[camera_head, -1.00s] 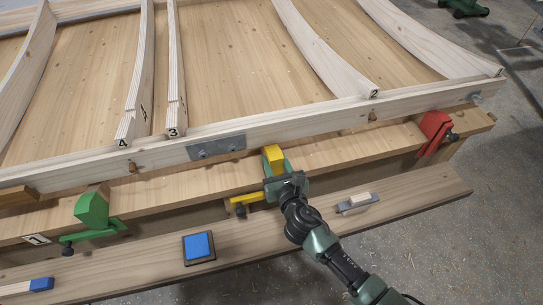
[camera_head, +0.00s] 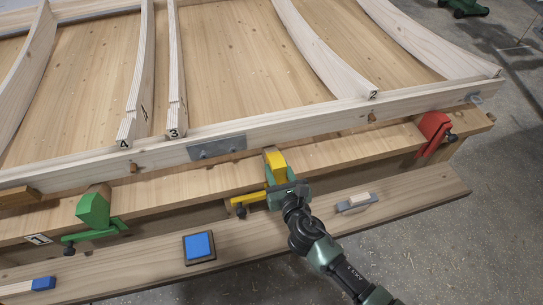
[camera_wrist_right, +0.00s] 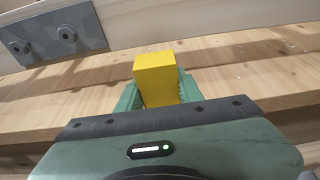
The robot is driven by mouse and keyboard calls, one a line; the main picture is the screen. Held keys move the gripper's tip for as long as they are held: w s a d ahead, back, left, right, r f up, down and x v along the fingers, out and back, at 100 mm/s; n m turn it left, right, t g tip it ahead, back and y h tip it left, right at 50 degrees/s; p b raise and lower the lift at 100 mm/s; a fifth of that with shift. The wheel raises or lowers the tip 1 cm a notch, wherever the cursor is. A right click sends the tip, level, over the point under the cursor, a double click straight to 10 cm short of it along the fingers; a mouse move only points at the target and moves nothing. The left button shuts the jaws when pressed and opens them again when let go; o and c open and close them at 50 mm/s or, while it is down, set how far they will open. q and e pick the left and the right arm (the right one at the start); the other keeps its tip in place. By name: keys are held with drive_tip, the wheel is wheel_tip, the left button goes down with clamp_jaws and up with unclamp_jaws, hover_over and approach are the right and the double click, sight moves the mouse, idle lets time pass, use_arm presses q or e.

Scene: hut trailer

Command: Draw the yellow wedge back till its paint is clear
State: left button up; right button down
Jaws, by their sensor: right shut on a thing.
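The yellow wedge (camera_head: 275,163) is on the bench ledge near the middle of the head view. My right gripper (camera_head: 278,170) is shut on it, coming from the front. In the right wrist view the yellow wedge (camera_wrist_right: 156,78) stands up between the two green fingers of my right gripper (camera_wrist_right: 155,95). Bare wood shows between the wedge and the pale rail behind it. A yellow clamp arm (camera_head: 248,199) with a dark knob sits just left of my gripper, below the ledge edge. The wedge's lower part is hidden by my gripper. My left gripper is not in view.
A green wedge (camera_head: 93,206) is at the left of the ledge and a red wedge (camera_head: 433,131) at the right. A blue pad (camera_head: 199,246) and a small wood-and-metal tool (camera_head: 357,203) lie on the lower plank. A grey metal plate (camera_head: 217,148) is on the rail.

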sight(280, 174)
drive_tip(key=shift+s, duration=0.2)
drive_tip(key=c, duration=0.8)
unclamp_jaws()
drive_tip(key=shift+o, duration=0.2)
drive_tip(key=shift+r+p+v, duration=0.25)
drive_tip(key=shift+p+v, duration=0.55)
drive_tip(key=shift+v, duration=0.6)
drive_tip(key=shift+r+p+v, duration=0.15)
drive_tip(key=shift+p+v, duration=0.35)
drive_tip(key=shift+v, duration=0.65)
drive_tip(key=shift+r+p+v, duration=0.15)
drive_tip(key=shift+p+v, duration=0.35)
drive_tip(key=shift+v, duration=0.7)
drive_tip(key=shift+w, duration=0.1)
